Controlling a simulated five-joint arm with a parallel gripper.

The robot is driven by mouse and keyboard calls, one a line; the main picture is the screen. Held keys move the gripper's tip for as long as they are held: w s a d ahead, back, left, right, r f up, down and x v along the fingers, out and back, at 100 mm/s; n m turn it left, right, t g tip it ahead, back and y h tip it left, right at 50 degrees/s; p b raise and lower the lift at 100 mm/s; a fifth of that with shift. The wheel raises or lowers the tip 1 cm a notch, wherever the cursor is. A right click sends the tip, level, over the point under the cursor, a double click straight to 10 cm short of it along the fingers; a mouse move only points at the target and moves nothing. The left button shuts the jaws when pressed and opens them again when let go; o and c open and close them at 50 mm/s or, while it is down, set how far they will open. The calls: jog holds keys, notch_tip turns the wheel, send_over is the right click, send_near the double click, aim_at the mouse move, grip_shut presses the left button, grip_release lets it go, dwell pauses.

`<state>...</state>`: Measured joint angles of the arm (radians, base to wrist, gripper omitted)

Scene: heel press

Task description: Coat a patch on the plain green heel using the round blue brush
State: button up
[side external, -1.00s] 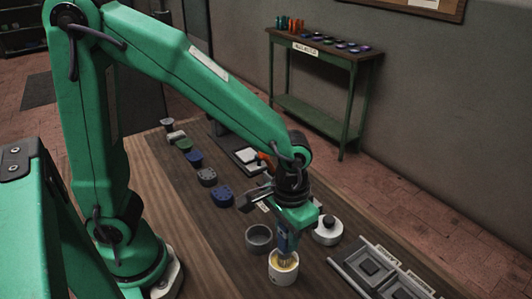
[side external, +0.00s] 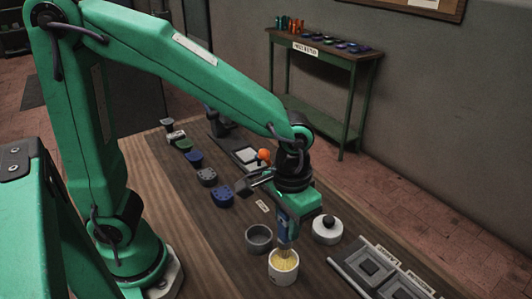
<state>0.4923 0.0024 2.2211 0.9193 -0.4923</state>
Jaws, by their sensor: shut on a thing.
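My gripper (side external: 289,213) is shut on the blue brush (side external: 284,231), which hangs upright with its bristles down. The bristles are at the mouth of a white pot (side external: 283,272) with yellow stuff inside; I cannot tell whether they touch it. A small green piece (side external: 184,145), likely the plain green heel, sits in the row of pieces on the far left part of the table. My gripper is well to the right of it and nearer the camera. The coated state of its faces is too small to see.
In the same row stand a blue piece (side external: 195,159), a grey holed piece (side external: 207,176) and a blue holed piece (side external: 222,196). A grey cup (side external: 259,238), a white lidded jar (side external: 327,230), a grey tray (side external: 357,270) and a press with an orange knob (side external: 263,155) surround my gripper.

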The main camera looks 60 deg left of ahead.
jog(key=shift+r, duration=1.75)
jog(key=shift+w+a, duration=0.1)
jog(key=w+a, duration=1.3)
jog(key=w, duration=0.3)
jog(key=shift+w+a+r, duration=0.15)
jog(key=shift+w+r, duration=0.1)
jog(key=shift+r, duration=0.15)
jog(key=shift+f, duration=0.1)
